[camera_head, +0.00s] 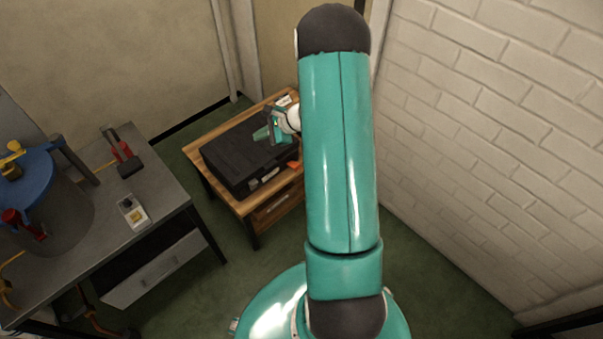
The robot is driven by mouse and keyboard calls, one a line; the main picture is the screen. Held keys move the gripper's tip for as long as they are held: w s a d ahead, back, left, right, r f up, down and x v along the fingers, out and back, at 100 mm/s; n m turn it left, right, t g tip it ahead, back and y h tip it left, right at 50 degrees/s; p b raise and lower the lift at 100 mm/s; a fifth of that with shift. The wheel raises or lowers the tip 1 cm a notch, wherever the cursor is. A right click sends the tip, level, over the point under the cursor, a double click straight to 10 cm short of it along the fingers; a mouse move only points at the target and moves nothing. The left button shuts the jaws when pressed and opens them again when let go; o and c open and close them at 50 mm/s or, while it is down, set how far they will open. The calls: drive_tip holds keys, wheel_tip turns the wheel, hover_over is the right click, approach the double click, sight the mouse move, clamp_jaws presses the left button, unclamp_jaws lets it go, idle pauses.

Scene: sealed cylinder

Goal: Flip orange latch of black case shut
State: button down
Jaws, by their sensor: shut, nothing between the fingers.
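The black case (235,158) lies closed-looking on a small wooden table (243,209). An orange latch (294,165) shows at its right front edge, close to my arm, and is partly hidden; I cannot tell its exact angle. My gripper (262,133) is over the top of the case towards its right side, with its teal fingers shut and nothing between them. It is small in the view, so I cannot tell if it touches the lid. My teal arm covers the area right of the case.
A grey workbench (165,195) at left holds a blue-topped drum (50,200), a red-handled tool (122,152) and a small switch box (133,213). A white brick wall (490,110) stands at right. Green floor (215,285) lies open in front of the wooden table.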

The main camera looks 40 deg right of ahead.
drive_tip(key=s+d+f+m+t+h, duration=0.25)
drive_tip(key=d+f+m, duration=0.55)
drive_tip(key=f, duration=0.6)
drive_tip(key=m+h, duration=0.4)
drive_tip(key=m, duration=0.2)
approach(294, 166)
drive_tip(key=s+d+f, duration=0.1)
drive_tip(key=s+f, duration=0.4)
drive_tip(key=shift+d+g, duration=0.15)
drive_tip(key=shift+g, duration=0.2)
drive_tip(key=shift+s+f+y, duration=0.1)
drive_tip(key=shift+s+y, duration=0.05)
drive_tip(key=shift+y, duration=0.1)
drive_tip(key=shift+n, duration=0.3)
drive_tip(key=w+f, duration=0.2)
drive_tip(key=w, duration=0.7)
drive_tip(key=shift+f, duration=0.25)
drive_tip(key=shift+w+r, duration=0.1)
drive_tip(key=shift+r, duration=0.1)
